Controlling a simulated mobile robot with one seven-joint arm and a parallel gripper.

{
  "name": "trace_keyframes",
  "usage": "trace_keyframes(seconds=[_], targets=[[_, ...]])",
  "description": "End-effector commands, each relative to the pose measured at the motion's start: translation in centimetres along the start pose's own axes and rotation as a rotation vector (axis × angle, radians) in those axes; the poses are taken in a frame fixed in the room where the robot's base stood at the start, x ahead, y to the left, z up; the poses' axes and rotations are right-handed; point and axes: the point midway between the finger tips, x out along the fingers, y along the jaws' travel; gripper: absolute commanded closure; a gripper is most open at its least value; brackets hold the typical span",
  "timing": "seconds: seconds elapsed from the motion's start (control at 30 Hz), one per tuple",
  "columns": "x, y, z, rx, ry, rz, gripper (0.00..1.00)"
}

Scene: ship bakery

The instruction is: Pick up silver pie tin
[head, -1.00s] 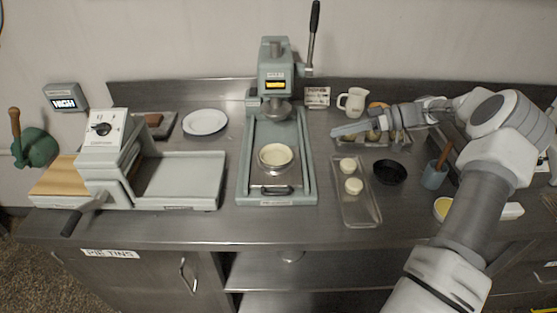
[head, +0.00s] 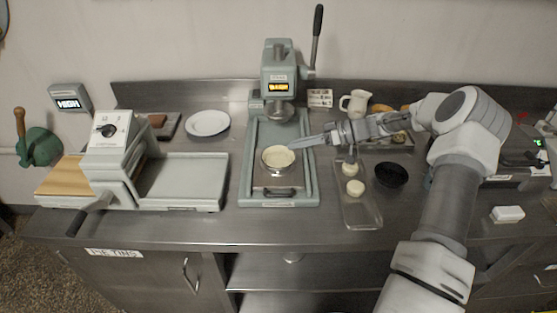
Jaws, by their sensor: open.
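The silver pie tin (head: 279,167) sits on the sliding plate of the green press, below the press head. It is round with a thin metal rim and holds pale dough (head: 278,157). My gripper (head: 297,143) reaches in from the right, just right of and above the tin, its long fingers pointing left. The jaws are open and nothing shows between them. The gap between the fingers is hard to see at this angle. I cannot tell whether a fingertip touches the tin.
The press (head: 281,75) has an upright lever at its back right. A tray (head: 365,216) with dough pieces stands right of it, beside a black bowl (head: 391,174). A dough sheeter (head: 119,159) stands at left. A white plate (head: 208,123) lies behind. The counter's front strip is clear.

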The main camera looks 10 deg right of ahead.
Motion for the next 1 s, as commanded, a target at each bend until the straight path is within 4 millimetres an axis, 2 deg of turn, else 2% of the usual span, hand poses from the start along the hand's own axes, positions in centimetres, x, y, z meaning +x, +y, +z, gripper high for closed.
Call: trace_keyframes(seconds=[0.23, 0.47, 0.57, 0.7, 0.73, 1.0], targets=[[3.7, 0.1, -0.3, 0.001, 0.0, -0.003, 0.57], [4.0, 0.2, -0.2, 0.001, 0.001, 0.001, 0.57], [4.0, 0.2, -0.2, 0.001, 0.001, 0.0, 0.72], [4.0, 0.2, -0.2, 0.0, 0.001, 0.0, 0.97], [4.0, 0.2, -0.2, 0.0, 0.001, 0.0, 1.0], [4.0, 0.2, -0.2, 0.0, 0.001, 0.0, 1.0]])
